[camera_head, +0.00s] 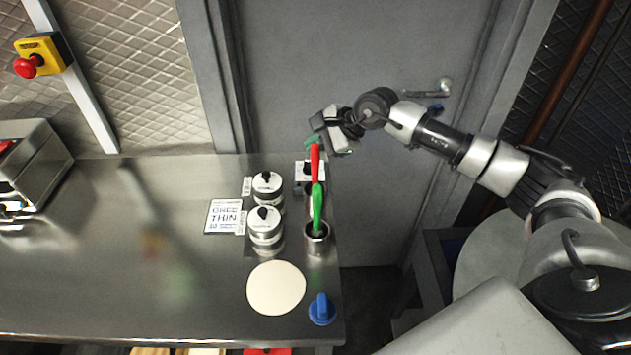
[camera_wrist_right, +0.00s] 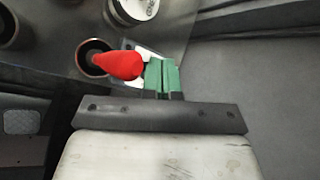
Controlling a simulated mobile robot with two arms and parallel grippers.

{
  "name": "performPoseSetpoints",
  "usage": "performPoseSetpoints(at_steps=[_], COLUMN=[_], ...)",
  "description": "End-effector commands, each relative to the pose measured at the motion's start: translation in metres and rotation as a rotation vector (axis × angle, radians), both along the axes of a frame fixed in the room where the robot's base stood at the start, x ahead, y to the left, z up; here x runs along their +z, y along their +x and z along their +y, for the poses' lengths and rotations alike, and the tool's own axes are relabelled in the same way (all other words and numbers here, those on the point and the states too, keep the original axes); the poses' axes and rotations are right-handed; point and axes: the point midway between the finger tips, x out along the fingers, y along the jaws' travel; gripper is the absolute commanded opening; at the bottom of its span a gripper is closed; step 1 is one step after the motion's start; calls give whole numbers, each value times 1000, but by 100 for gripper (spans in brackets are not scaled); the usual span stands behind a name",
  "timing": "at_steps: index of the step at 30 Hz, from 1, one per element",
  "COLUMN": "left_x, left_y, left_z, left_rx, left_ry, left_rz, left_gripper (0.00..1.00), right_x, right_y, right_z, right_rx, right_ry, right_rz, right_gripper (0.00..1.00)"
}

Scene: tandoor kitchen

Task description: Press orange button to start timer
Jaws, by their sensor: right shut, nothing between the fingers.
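A small white and black box (camera_head: 302,172), which may be the timer, stands at the back right corner of the steel counter. I cannot make out an orange button on it. My right gripper (camera_head: 316,143) is shut and empty, just above and behind this box. Its green fingertips show pressed together in the wrist view (camera_wrist_right: 161,76). There a white surface (camera_wrist_right: 146,54) shows partly behind the fingertips. I cannot tell whether they touch it. My left gripper is not in view.
A red-handled tool (camera_head: 315,160) and a green-handled tool (camera_head: 317,205) stand upright close to my right gripper. A metal cup (camera_head: 316,240) holds the green one. Two lidded canisters (camera_head: 266,228) stand left of them. A flat dough round (camera_head: 276,288) and a blue knob-like object (camera_head: 322,309) lie nearer.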

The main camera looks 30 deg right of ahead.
Motion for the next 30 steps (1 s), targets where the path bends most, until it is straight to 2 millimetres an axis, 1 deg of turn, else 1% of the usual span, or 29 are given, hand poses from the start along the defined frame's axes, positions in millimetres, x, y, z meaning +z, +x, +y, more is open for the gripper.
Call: performPoseSetpoints(at_steps=[1, 11, 12, 15, 19, 30], left_x=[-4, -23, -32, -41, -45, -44], left_y=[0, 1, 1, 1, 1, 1], left_z=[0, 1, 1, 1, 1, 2], left_rx=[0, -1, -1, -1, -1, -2], left_ry=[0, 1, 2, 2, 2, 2], left_rz=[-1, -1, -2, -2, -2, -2], left_gripper=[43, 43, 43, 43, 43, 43], right_x=[-8, -54, -63, -73, -77, -76], right_y=[0, 0, 0, 0, 0, 0], right_z=[0, 0, 0, 0, 0, 0], right_rx=[0, -2, -2, -1, -1, -1], right_ry=[0, 0, 0, 1, 1, 1], right_rz=[2, 3, 1, 0, 0, 0], right_gripper=[0, 0, 0, 0, 0, 0])
